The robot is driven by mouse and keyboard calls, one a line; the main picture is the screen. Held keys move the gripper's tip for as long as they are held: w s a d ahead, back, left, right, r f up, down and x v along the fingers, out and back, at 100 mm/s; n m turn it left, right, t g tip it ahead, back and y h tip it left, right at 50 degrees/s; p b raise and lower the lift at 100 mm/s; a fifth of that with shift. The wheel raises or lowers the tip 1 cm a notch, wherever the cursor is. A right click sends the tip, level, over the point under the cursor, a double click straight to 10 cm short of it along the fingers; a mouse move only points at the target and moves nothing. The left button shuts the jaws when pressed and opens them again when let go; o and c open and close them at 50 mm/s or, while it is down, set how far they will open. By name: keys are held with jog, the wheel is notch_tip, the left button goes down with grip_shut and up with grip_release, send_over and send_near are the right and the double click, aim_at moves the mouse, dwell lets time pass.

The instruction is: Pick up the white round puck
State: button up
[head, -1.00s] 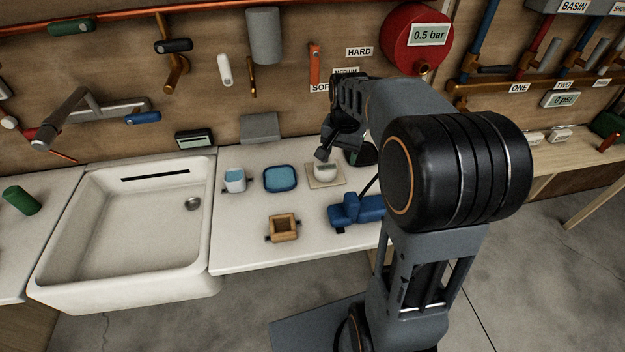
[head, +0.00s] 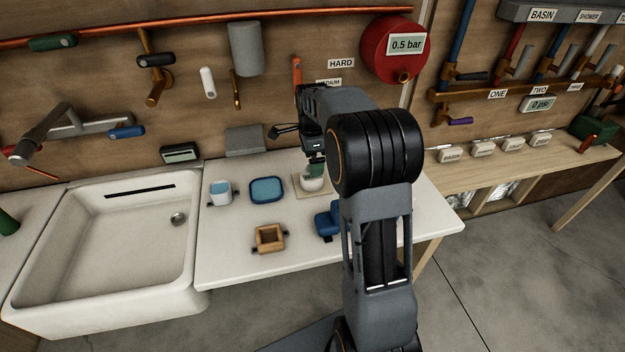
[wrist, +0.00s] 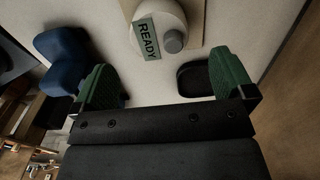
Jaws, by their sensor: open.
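A white round body (wrist: 160,22) with a tilted "READY" label and a grey round knob sits on a beige square board. It is the only white round thing I can pick out as the puck, and the wrist view cuts it off at the top. In the head view the white round body (head: 312,184) stands on the counter, partly behind my gripper. My gripper (wrist: 168,82) is open, its green-padded fingers apart with nothing held between them. The white body lies beyond the fingertips in the wrist view. In the head view my gripper (head: 316,168) hangs just above it.
A dark flat pad (wrist: 196,78) lies near the right finger. A blue object (head: 328,222) stands close by on the counter.

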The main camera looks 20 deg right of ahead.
jog(key=shift+f, duration=3.55)
jog(key=c, duration=1.1)
jog(key=shift+r, duration=0.1)
jog(key=shift+r, duration=0.6)
jog(key=s+a+r, duration=0.1)
jog(key=s+r, duration=0.3)
jog(key=s+a+r, duration=0.1)
jog(key=s+r, duration=0.2)
jog(key=s, duration=0.2)
jog(key=s+a+r+b, duration=0.1)
jog(key=s+r, duration=0.3)
jog(key=shift+s+r, duration=0.35)
jog(key=shift+s, duration=0.05)
